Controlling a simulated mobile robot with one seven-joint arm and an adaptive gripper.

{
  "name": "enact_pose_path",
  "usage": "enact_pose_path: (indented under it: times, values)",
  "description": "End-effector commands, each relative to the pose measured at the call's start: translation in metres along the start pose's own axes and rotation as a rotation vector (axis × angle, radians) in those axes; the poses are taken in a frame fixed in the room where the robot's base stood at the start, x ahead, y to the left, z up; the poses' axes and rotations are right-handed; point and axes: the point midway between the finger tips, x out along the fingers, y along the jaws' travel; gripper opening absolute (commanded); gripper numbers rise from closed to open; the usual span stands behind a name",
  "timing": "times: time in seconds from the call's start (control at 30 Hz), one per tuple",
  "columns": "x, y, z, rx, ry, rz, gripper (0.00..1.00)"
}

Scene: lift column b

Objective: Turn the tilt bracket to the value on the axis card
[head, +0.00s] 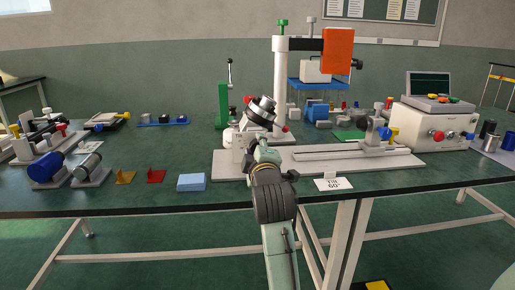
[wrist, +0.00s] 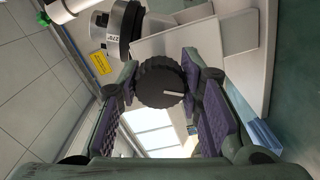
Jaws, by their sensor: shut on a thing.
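The tilt bracket (head: 261,111), a pale mount carrying a dark ringed cylinder, stands on the left end of the long light rail base in the head view. The cylinder leans. A black ribbed knob (wrist: 160,84) with a white pointer line sits between my finger pads in the wrist view. My gripper (wrist: 161,88) is shut on this knob. In the head view my gripper (head: 257,149) reaches the front of the bracket, and my arm hides the knob. The axis card (head: 333,184) at the table's front edge reads "Tilt 60°".
A sliding post (head: 374,132) stands on the rail to the right. A green stand (head: 223,105) is behind the bracket. A control box (head: 437,122) stands at right. The front left tabletop has some free room.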

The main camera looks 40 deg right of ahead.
Motion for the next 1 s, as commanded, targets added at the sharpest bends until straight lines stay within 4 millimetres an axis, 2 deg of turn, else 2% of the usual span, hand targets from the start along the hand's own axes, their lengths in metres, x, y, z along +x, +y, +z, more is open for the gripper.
enact_pose_path:
  times: [0.03, 0.07, 0.37, 0.63, 0.77, 0.87, 1.0]
  values:
    - [0.0, -0.001, 0.0, 0.0, -0.001, -0.001, 0.0]
    - [0.0, -0.001, 0.0, 0.0, -0.001, -0.001, 0.34]
    - [0.0, 0.0, 0.0, 0.001, 0.0, 0.0, 0.54]
    - [0.0, 0.0, 0.0, 0.001, 0.0, 0.0, 0.54]
    - [-0.007, 0.0, 0.0, 0.001, 0.001, 0.002, 0.54]
    - [-0.021, 0.0, 0.0, 0.002, 0.001, 0.002, 0.54]
    - [-0.052, 0.001, 0.001, 0.002, -0.001, 0.004, 0.54]
